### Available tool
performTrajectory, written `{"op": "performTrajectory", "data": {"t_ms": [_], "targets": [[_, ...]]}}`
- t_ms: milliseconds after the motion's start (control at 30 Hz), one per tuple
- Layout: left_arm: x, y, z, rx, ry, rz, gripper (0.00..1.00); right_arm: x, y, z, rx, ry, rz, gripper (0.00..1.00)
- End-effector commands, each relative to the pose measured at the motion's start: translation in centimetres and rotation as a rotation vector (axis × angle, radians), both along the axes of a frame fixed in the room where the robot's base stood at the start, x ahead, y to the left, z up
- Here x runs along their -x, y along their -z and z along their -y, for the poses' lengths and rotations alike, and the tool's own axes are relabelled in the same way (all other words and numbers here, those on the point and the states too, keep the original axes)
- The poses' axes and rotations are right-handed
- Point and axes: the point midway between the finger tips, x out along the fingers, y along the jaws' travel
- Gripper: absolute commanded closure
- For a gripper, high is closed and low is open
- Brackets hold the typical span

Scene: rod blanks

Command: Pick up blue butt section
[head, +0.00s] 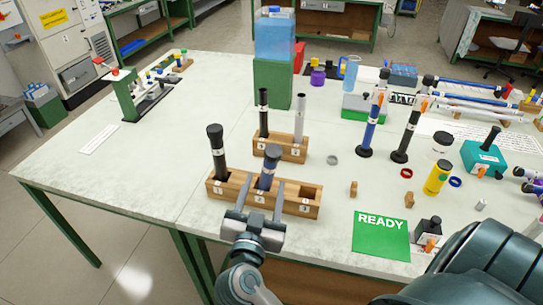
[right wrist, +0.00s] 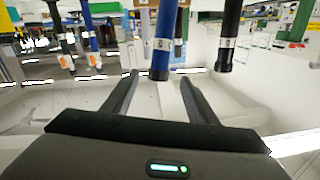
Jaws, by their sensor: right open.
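The blue butt section (head: 267,178), with a dark top end, stands upright in the middle hole of the front wooden rack (head: 305,210). In the right wrist view the blue section (right wrist: 165,35) shows as a blue rod with a white label, its end near the gap between the fingers. My right gripper (head: 261,206) is just in front of the rack, at the blue section. Its two fingers (right wrist: 159,80) are spread to either side of the rod, and I see no contact. My left gripper is not in view.
A black rod (head: 218,155) stands in the rack's left hole; the right hole looks empty. A second rack (head: 290,152) behind holds a black and a grey rod. A green READY mat (head: 381,235) lies to the right. The table's left side is mostly clear.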

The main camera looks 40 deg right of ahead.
Motion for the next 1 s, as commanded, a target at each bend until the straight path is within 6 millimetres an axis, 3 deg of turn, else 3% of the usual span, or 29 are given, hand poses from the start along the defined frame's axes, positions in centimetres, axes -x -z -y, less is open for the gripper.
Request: {"op": "performTrajectory", "data": {"t_ms": [600, 1000], "targets": [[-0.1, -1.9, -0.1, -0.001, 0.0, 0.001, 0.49, -6.9, -0.1, 6.7, 0.001, 0.001, 0.0, 0.47], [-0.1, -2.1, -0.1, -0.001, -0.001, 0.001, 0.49, -8.1, 0.0, 7.9, -0.001, 0.0, -0.001, 0.47]]}}
